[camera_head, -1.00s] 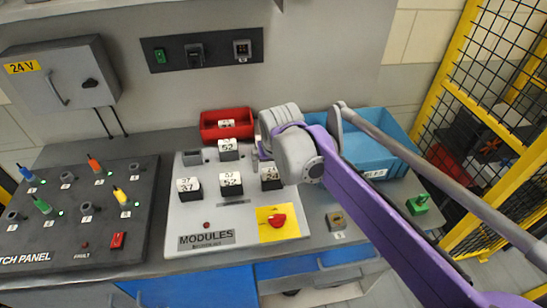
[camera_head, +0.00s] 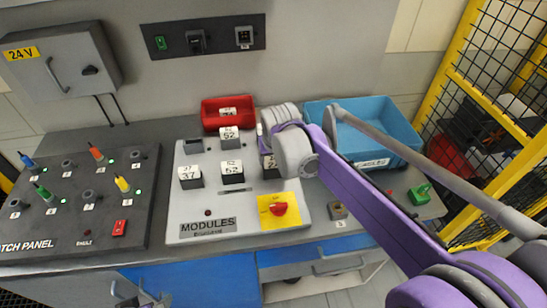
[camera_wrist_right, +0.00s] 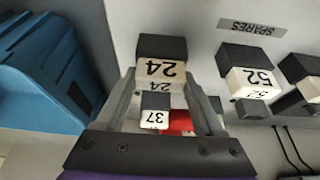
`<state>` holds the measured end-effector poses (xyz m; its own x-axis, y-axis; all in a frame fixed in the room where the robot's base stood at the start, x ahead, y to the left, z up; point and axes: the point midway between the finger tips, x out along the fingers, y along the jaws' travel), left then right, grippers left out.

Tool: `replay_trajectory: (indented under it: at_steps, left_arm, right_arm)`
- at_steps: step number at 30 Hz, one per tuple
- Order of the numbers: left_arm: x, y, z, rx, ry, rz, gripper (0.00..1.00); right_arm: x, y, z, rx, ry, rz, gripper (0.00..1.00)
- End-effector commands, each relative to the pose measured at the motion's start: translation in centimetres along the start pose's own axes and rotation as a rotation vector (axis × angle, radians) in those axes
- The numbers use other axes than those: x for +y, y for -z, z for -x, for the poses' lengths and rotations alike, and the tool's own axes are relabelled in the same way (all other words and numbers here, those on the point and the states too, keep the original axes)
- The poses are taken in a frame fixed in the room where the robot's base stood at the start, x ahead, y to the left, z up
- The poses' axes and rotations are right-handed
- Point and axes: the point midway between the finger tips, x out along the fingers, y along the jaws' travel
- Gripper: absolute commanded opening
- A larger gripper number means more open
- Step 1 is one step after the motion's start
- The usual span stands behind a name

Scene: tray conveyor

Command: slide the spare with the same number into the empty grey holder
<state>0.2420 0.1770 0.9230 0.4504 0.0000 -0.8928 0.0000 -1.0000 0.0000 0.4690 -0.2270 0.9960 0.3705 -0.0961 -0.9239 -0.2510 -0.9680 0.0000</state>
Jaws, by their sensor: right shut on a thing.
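The spare marked 24 (camera_wrist_right: 162,62) is a dark block with white labels. It stands in the spares row of the modules board, and the arm partly covers it in the head view (camera_head: 269,168). My right gripper (camera_wrist_right: 162,72) is shut on it, one finger on each side. Spares marked 52 (camera_head: 232,172) and 37 (camera_head: 189,177) stand to its left. The empty grey holder (camera_head: 193,146) is at the board's back left, its number unreadable. A module marked 52 (camera_head: 230,137) sits beside it. My left gripper (camera_head: 140,296) barely shows at the bottom edge.
A red bin (camera_head: 228,112) stands behind the board and a blue bin (camera_head: 400,150) to the right. A red knob on a yellow plate (camera_head: 279,209) is at the board's front. The patch panel (camera_head: 75,225) lies left. A block marked 37 (camera_wrist_right: 155,115) shows between my fingers, farther back.

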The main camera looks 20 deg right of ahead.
Motion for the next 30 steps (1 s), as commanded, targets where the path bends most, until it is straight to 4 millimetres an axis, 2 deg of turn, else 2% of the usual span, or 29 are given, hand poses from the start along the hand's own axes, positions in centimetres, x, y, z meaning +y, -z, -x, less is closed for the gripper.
replay_trajectory:
  at_steps: [1,5,30]
  left_arm:
    - [0.0,0.0,0.0,0.0,0.0,0.0,1.0]
    - [0.0,0.0,0.0,0.0,0.0,0.0,1.0]
    - [0.0,1.3,1.3,0.01,0.0,0.0,1.0]
  right_arm:
    - [0.0,0.0,0.0,0.0,0.0,0.0,0.35]
    - [0.0,0.0,0.0,0.0,0.0,0.0,0.13]
    - [0.0,0.8,2.0,0.0,0.0,0.0,0.13]
